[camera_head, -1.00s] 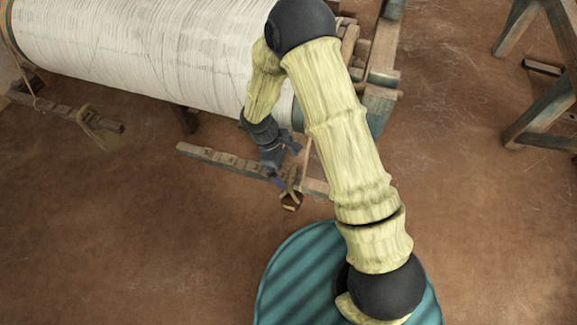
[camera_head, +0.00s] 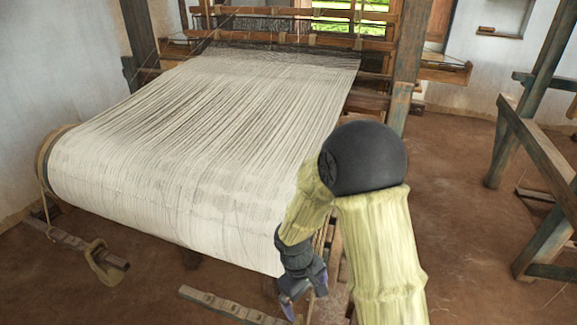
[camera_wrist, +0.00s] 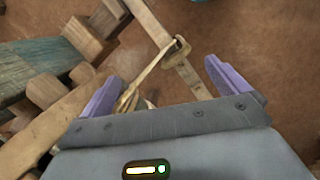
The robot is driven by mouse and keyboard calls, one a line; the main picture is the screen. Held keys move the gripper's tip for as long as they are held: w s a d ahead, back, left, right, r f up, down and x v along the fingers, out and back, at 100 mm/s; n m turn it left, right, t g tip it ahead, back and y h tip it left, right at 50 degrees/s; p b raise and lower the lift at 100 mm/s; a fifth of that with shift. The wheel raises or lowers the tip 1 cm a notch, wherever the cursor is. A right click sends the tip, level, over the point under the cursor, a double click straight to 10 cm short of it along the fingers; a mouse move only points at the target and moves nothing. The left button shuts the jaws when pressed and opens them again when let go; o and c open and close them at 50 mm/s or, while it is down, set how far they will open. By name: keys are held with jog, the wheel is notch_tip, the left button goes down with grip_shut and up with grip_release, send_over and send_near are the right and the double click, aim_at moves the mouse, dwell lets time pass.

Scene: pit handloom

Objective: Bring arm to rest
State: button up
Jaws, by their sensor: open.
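My gripper (camera_head: 304,296) hangs at the end of my folded pale arm, fingers pointing down, at the near right corner of the loom's white warp roll (camera_head: 190,205). In the wrist view its two purple fingers (camera_wrist: 160,78) stand wide apart with nothing clasped. A tan cord loop (camera_wrist: 155,72) around a notched wooden bar (camera_wrist: 187,75) shows beyond and between the fingers. I cannot tell how far below the fingertips it lies.
The notched bar (camera_head: 225,304) lies low in front of the loom. Another bar (camera_head: 80,243) with a hanging strap (camera_head: 101,264) is at left. A wooden trestle (camera_head: 540,150) stands at right. Brown floor (camera_head: 460,240) is clear between loom and trestle.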

jog(key=s+d+r+m+t+y+p, duration=0.1)
jog(key=s+d+r+m+p, duration=0.2)
jog(key=r, duration=0.7)
jog(key=s+d+r+m+t+y+p, duration=0.1)
jog(key=s+d+r+m+t+p, duration=0.1)
jog(key=d+r+m+p, duration=0.2)
jog(key=d+r+m, duration=0.1)
jog(key=d+r, duration=0.2)
jog(key=r, duration=0.4)
jog(key=shift+s+d+m+t+p, duration=0.2)
jog(key=shift+s+m+t+p, duration=0.1)
jog(key=shift+s+m+p, duration=0.1)
dwell(0.3)
